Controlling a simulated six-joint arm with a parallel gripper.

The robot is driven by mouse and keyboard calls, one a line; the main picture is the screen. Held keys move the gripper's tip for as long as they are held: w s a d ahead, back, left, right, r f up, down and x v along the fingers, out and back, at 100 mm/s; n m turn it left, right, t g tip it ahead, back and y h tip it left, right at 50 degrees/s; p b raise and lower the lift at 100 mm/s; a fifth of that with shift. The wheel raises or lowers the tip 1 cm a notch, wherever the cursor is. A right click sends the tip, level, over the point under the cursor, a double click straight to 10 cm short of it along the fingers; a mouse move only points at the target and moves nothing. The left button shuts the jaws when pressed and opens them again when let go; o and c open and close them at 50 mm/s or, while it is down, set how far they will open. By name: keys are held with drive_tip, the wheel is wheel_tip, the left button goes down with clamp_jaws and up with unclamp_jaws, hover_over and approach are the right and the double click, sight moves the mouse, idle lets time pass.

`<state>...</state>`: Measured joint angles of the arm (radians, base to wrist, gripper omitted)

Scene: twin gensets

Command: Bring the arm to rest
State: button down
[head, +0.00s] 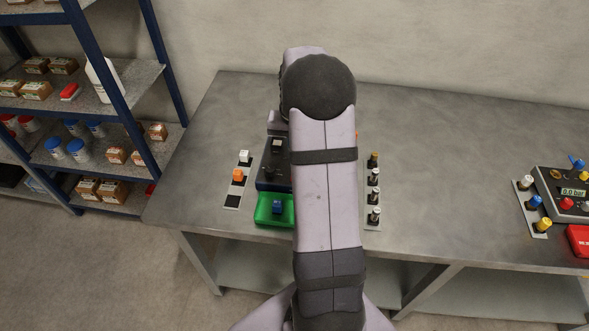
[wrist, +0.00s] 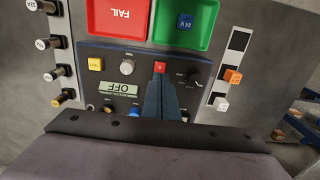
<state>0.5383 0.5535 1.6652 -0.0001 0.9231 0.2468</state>
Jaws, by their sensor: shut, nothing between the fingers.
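My gripper (wrist: 160,82) is shut and empty in the wrist view. Its fingertips are over a dark panel (wrist: 92,62), close to a small red button (wrist: 160,66); I cannot tell whether they touch it. In the head view my arm stretches over the bench and hides the gripper and most of the panel (head: 268,182).
A green tray (head: 262,222) holds a blue block (head: 277,207), beside a red FAIL tray (wrist: 122,17). Strips with blocks (head: 232,201) and fuse-like pieces (head: 374,178) flank the panel. Another panel (head: 548,181) stands far right. Shelves (head: 135,77) stand left. Bare bench (head: 450,190) lies between the stations.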

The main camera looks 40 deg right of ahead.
drive_tip(key=shift+r, duration=0.45)
drive_tip(key=s+a+f+n, duration=0.1)
drive_tip(key=s+a, duration=0.1)
drive_tip(key=s, duration=0.1)
drive_tip(key=s+a+f+n+g, duration=0.1)
drive_tip(key=s+a+f, duration=0.1)
drive_tip(key=s+a, duration=0.1)
drive_tip(key=s+a+f+n, duration=0.1)
drive_tip(key=s+a+f, duration=0.1)
drive_tip(key=s, duration=0.3)
drive_tip(key=shift+s+a+f+g+y, duration=0.1)
drive_tip(key=shift+a+f+g+y, duration=0.15)
drive_tip(key=shift+a+y, duration=0.2)
drive_tip(key=s+a+r+n, duration=0.2)
drive_tip(key=s+a+n, duration=0.1)
drive_tip(key=s+a, duration=0.5)
drive_tip(key=w+a+r+n+t+b, duration=0.1)
drive_tip(key=w+a+r+n, duration=0.1)
drive_tip(key=a, duration=0.5)
drive_tip(key=shift+w+r+n+h, duration=0.35)
drive_tip(key=shift+r+n+h, duration=0.1)
drive_tip(key=shift+r+n, duration=0.15)
